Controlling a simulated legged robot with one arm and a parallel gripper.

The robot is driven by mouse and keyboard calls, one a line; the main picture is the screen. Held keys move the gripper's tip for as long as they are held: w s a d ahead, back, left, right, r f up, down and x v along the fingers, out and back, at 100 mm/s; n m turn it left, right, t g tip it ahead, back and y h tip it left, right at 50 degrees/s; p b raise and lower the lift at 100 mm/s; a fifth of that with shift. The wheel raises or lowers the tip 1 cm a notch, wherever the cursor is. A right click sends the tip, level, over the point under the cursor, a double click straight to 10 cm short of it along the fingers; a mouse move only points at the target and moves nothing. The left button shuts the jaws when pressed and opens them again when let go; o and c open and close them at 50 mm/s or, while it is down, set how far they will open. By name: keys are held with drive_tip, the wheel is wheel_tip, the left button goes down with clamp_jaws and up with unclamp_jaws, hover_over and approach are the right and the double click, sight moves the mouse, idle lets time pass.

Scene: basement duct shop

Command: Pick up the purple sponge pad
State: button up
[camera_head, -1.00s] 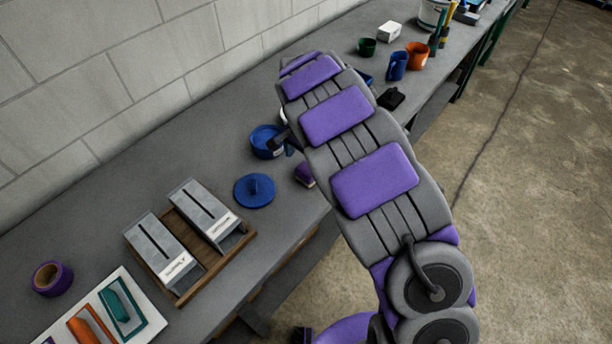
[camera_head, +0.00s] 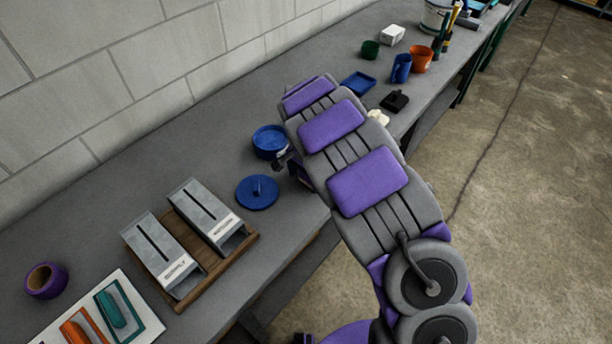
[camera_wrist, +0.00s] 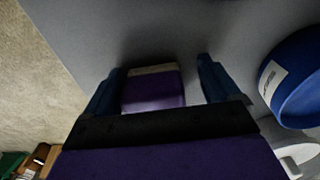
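The purple sponge pad (camera_wrist: 152,92), with a tan layer along its far edge, sits on the grey bench in the wrist view. My gripper (camera_wrist: 160,84) is open, with one blue finger on each side of the pad. The left finger is close to the pad and a clear gap shows on the right. I cannot tell whether the left finger touches it. In the head view, my gripper (camera_head: 287,164) is low by the bench's front edge, and my arm hides most of the pad there.
A blue pot (camera_head: 269,141) stands beside my gripper, with a round blue lid (camera_head: 257,192) nearby. Two grey boxes sit in a wooden tray (camera_head: 215,272) to the left. A blue tray (camera_head: 358,84), a black object (camera_head: 395,101) and cups are farther along the bench.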

drive_tip(key=shift+d+r, duration=0.15)
drive_tip(key=shift+d, duration=0.85)
drive_tip(key=c, duration=0.5)
drive_tip(key=shift+a, duration=0.1)
drive_tip(key=shift+c, duration=1.2)
drive_tip(key=shift+a, duration=0.3)
drive_tip(key=shift+c, duration=0.8)
drive_tip(key=shift+a, duration=0.4)
drive_tip(key=shift+d+r, duration=0.25)
drive_tip(key=shift+d, duration=0.1)
wheel_tip(320, 180, up, 3)
drive_tip(key=shift+d+f+p, duration=0.1)
drive_tip(key=shift+p, duration=0.55)
drive_tip(key=shift+s+d, duration=0.1)
drive_tip(key=shift+s, duration=0.1)
drive_tip(key=s+d+r+p, duration=0.1)
drive_tip(key=s+d+p, duration=0.1)
drive_tip(key=s+d, duration=0.7)
drive_tip(key=s, duration=0.3)
drive_tip(key=shift+d+r+p, duration=0.15)
drive_tip(key=shift+r+p, duration=0.15)
